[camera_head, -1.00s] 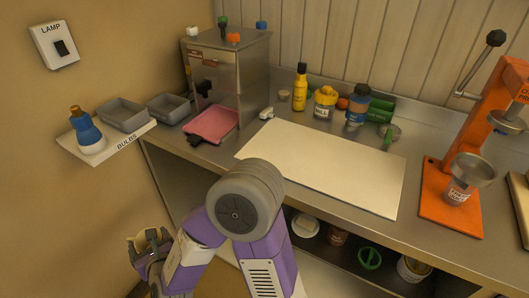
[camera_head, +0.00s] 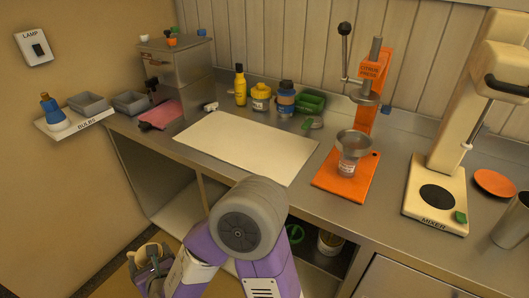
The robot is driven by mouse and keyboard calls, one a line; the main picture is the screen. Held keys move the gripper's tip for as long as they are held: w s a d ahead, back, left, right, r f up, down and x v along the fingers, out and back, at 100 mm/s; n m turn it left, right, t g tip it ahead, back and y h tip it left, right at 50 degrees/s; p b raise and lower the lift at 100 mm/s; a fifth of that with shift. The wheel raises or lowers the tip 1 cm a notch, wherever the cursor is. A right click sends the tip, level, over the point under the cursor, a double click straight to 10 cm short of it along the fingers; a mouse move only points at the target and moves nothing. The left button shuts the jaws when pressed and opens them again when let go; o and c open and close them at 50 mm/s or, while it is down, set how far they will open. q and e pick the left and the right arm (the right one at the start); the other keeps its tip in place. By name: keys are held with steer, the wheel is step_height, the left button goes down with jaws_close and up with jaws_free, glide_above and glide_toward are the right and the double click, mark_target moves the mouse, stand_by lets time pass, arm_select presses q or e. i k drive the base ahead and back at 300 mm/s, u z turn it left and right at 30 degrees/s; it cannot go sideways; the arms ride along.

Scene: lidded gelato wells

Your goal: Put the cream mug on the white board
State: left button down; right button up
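The white board (camera_head: 245,146) lies flat and bare on the steel counter, at the middle of the view. My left gripper (camera_head: 152,268) is low at the lower left, below counter height and well apart from the board. A cream rounded rim, which looks like the cream mug (camera_head: 148,248), shows between its fingers; most of it is hidden by the gripper. The gripper appears closed on it. My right gripper is not in view.
Behind the board stand a yellow bottle (camera_head: 240,86), jars and a green tray (camera_head: 311,103). An orange citrus press (camera_head: 345,178) is right of it, then a cream mixer (camera_head: 437,190).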

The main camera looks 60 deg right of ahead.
mark_target(287, 148)
steer(key=k, duration=0.3)
steer(key=z, duration=0.75)
